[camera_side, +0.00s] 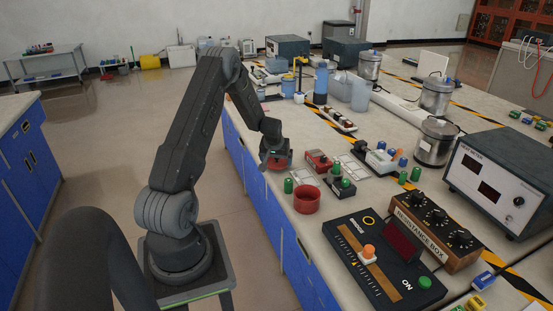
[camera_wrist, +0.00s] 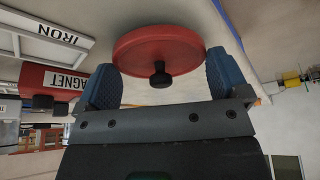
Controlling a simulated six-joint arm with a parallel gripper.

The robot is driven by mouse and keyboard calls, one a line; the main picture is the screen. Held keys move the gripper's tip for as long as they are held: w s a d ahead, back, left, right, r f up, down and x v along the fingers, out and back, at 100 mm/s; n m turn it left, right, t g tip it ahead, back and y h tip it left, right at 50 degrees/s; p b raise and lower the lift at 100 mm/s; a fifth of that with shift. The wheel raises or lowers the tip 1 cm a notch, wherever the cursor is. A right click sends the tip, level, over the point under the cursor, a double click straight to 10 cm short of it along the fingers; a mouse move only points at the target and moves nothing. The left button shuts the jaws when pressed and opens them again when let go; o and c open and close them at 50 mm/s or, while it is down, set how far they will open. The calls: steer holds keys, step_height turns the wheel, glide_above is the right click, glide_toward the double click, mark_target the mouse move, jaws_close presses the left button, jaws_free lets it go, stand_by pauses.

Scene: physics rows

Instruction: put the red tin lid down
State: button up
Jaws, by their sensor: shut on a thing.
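The red tin lid (camera_wrist: 135,50) is a round red disc with a black knob (camera_wrist: 160,75), seen close up in the wrist view. My gripper (camera_wrist: 164,80) has its blue fingers on either side of the lid and is shut on it. In the side view my gripper (camera_side: 275,152) is over the bench's near edge, with the red lid (camera_side: 278,163) just under it. I cannot tell whether the lid touches the bench top. A round red tin (camera_side: 307,199) stands open on the bench, nearer the side camera and apart from the lid.
A red magnet block (camera_side: 318,160) and white-framed trays (camera_side: 300,178) lie close to my gripper; one tray reads IRON in the wrist view (camera_wrist: 45,32). Green cylinders (camera_side: 289,186) stand near the tin. A black control box (camera_side: 385,262) and resistance box (camera_side: 433,225) are nearer the side camera.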

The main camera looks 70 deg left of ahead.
steer(key=shift+f, duration=0.25)
steer(key=shift+f, duration=0.25)
steer(key=o, duration=0.5)
steer(key=shift+o, duration=0.2)
